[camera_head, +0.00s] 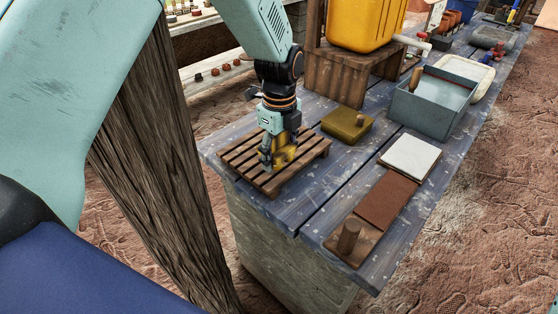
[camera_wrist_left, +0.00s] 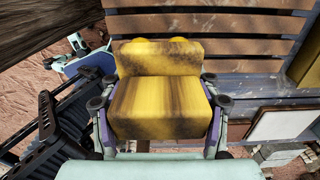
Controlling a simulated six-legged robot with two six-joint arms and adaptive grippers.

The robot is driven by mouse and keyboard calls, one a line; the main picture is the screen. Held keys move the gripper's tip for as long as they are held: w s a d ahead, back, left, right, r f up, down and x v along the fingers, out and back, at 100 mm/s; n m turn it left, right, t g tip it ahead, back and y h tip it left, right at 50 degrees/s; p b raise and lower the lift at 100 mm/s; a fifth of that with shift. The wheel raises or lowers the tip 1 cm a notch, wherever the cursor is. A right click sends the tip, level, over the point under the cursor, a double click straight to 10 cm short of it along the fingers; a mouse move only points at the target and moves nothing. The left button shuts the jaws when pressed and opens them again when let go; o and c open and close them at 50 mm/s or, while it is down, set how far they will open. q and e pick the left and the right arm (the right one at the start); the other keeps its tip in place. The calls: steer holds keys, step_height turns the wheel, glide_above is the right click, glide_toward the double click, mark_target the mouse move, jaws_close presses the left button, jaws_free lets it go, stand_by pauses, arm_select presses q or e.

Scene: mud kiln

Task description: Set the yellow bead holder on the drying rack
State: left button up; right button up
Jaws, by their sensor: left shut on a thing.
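The yellow bead holder (camera_head: 288,154) is a worn yellow block with dark smudges. It fills the middle of the left wrist view (camera_wrist_left: 160,95), with two rounded yellow bumps at its far edge. My left gripper (camera_head: 279,156) is shut on it, with a finger on each side. The drying rack (camera_head: 237,156) is a low wooden slatted pallet at the near left of the blue table. The holder is over the rack's right half; I cannot tell whether it touches the slats. The rack's slats show behind it in the left wrist view (camera_wrist_left: 240,45). My right gripper is not in view.
A yellow canister (camera_head: 362,22) sits on a wooden stand behind.

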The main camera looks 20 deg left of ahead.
mark_target(278, 172)
arm_select(q)
steer(key=f, duration=0.2)
steer(key=shift+a+f, duration=0.25)
steer(key=shift+f, duration=0.1)
steer(key=shift+w+f, duration=0.2)
steer(key=shift+f, duration=0.05)
steer(key=shift+d, duration=0.1)
steer(key=shift+s, duration=0.15)
steer(key=o, duration=1.2)
steer(key=shift+s, duration=0.1)
steer(key=o, duration=0.3)
steer(key=shift+w+f, duration=0.15)
steer(key=shift+w, duration=0.05)
steer(key=shift+o, duration=0.2)
steer(key=shift+s, duration=0.1)
